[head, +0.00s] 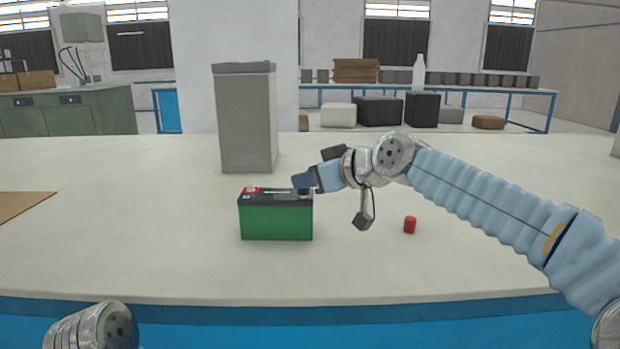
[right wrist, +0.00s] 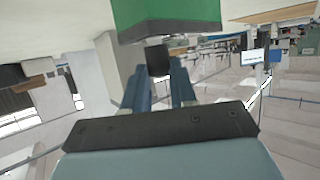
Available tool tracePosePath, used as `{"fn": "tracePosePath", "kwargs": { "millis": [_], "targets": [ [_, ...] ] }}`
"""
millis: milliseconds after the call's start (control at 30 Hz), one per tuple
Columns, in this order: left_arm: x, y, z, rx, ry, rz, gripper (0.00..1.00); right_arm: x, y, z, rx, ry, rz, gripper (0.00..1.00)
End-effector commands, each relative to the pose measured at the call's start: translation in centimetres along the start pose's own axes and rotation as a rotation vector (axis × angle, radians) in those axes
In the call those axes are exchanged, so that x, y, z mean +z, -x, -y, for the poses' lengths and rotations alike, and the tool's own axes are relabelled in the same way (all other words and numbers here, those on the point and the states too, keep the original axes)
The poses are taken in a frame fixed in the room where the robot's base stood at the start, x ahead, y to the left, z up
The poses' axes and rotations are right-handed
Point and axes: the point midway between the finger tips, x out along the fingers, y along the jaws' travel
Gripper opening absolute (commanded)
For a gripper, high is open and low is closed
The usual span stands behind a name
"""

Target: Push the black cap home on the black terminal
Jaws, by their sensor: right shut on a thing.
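The battery (head: 276,218) has a green body and a black top and stands upright on the table. A red terminal (head: 252,189) shows at its top left. My right gripper (head: 304,182) is at the battery's top right corner. In the right wrist view, its fingers (right wrist: 160,82) are shut on the black cap (right wrist: 157,60), close by the battery's black edge (right wrist: 170,28). The black terminal is hidden behind the gripper and cap. I cannot tell whether the cap touches it. My left gripper is out of view.
A small red cap (head: 410,225) stands on the table (head: 160,235) right of the battery. A tall grey block (head: 247,120) stands behind the battery. A brown board (head: 20,204) lies at the left. The table front is clear.

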Motion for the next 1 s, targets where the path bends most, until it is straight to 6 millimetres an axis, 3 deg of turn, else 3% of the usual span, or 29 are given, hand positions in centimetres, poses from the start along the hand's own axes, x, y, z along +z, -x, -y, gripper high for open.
{"fn": "tracePosePath", "kwargs": {
  "millis": [867,900,1000],
  "targets": [
    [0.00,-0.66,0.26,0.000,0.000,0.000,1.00,0.84,-0.36,0.00,-0.001,0.000,0.003,0.00],
    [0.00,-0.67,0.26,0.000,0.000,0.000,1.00,0.85,-0.36,0.00,-0.001,0.000,0.004,0.31],
    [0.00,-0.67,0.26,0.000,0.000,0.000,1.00,0.82,-0.35,-0.01,-0.001,0.000,0.003,0.46]
  ]
}}
